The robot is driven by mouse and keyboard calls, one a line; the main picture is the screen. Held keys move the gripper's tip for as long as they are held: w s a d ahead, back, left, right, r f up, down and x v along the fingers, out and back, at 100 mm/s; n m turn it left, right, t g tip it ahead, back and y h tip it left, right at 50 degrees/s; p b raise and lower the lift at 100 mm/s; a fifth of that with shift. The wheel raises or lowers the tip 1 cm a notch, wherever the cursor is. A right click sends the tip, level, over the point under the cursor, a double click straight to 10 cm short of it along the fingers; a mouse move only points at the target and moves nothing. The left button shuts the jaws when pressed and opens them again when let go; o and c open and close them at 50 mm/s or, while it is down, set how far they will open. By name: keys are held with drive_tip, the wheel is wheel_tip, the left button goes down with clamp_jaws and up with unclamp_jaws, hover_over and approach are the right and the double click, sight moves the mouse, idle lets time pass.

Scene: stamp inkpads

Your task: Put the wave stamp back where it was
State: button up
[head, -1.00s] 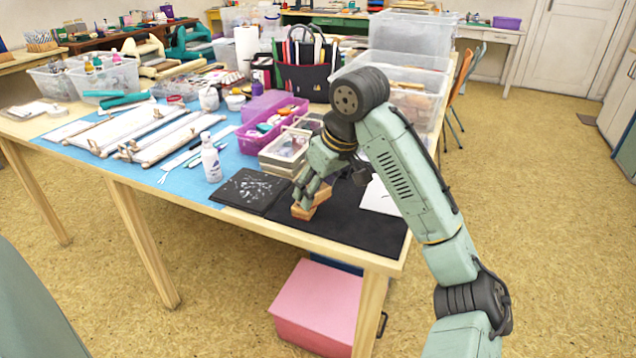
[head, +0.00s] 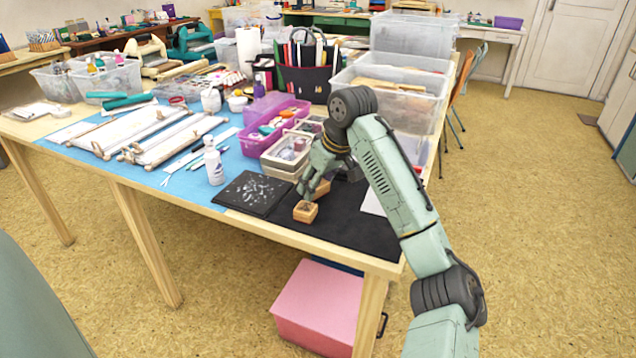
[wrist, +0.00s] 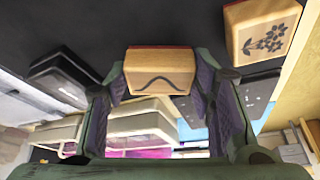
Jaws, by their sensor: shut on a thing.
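The wave stamp (wrist: 160,73) is a wooden block with a dark wavy line on its face. In the wrist view it sits between the two fingers of my gripper (wrist: 162,95), which is shut on it. In the head view my gripper (head: 312,186) is over the black mat (head: 345,222), and the stamp is mostly hidden by the fingers. A second wooden stamp (head: 305,211) sits on the mat just in front of my gripper. It shows at the upper right of the wrist view with a flower picture (wrist: 263,36). I cannot tell whether the held stamp touches the mat.
A dark speckled board (head: 253,193) lies left of the mat. Stacked trays (head: 287,155) and a purple basket (head: 270,127) stand behind it. A white bottle (head: 213,162) stands to the left. A white sheet (head: 374,201) lies right of my gripper. The mat's front part is clear.

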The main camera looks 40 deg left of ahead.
drive_tip(key=shift+f, duration=0.15)
drive_tip(key=o, duration=1)
drive_tip(key=shift+o, duration=0.2)
